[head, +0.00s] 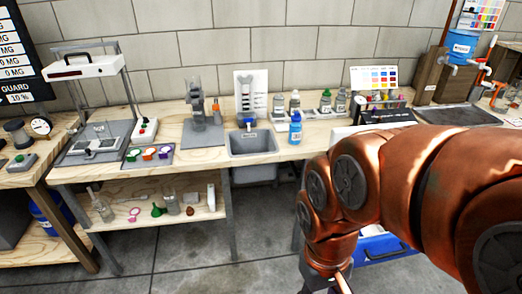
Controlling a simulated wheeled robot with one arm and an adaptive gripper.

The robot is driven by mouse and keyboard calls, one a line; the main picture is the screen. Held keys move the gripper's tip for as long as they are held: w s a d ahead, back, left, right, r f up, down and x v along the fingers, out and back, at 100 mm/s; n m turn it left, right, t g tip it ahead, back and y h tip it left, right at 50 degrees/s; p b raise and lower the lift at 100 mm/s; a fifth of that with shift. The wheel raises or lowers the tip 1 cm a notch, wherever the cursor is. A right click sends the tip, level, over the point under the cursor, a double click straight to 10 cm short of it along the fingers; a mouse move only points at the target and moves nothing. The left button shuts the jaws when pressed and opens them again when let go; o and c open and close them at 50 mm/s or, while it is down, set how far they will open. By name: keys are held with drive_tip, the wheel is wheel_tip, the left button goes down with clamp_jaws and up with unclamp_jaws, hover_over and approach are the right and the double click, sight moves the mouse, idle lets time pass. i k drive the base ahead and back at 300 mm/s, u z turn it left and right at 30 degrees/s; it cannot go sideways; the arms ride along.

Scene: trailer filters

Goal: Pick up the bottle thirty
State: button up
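No label reading thirty is legible, so I cannot tell which bottle is bottle thirty. A blue bottle with a white label (295,128) stands upright on the wooden bench, just right of the grey sink. Behind it stand a pale bottle with a grey cap (278,104), another pale bottle (294,102), a green-topped bottle (326,101) and a grey bottle (341,100). My copper-coloured arm comes in from the right. My gripper (326,283) is low at the bottom edge, well below and apart from the bottles. Its fingertips are cut off by the frame.
A grey sink (254,143) is set into the bench (210,155). A grey stand (203,130) and a balance (95,140) are to the left. A lower shelf holds glassware (172,203). A blue dispenser (461,47) is at the right. My arm hides part of the bench.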

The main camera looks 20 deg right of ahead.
sight(295, 128)
drive_tip(key=u, duration=0.8)
drive_tip(key=i, duration=1.25)
drive_tip(key=z, duration=0.8)
drive_tip(key=i, duration=0.4)
drive_tip(key=z, duration=0.2)
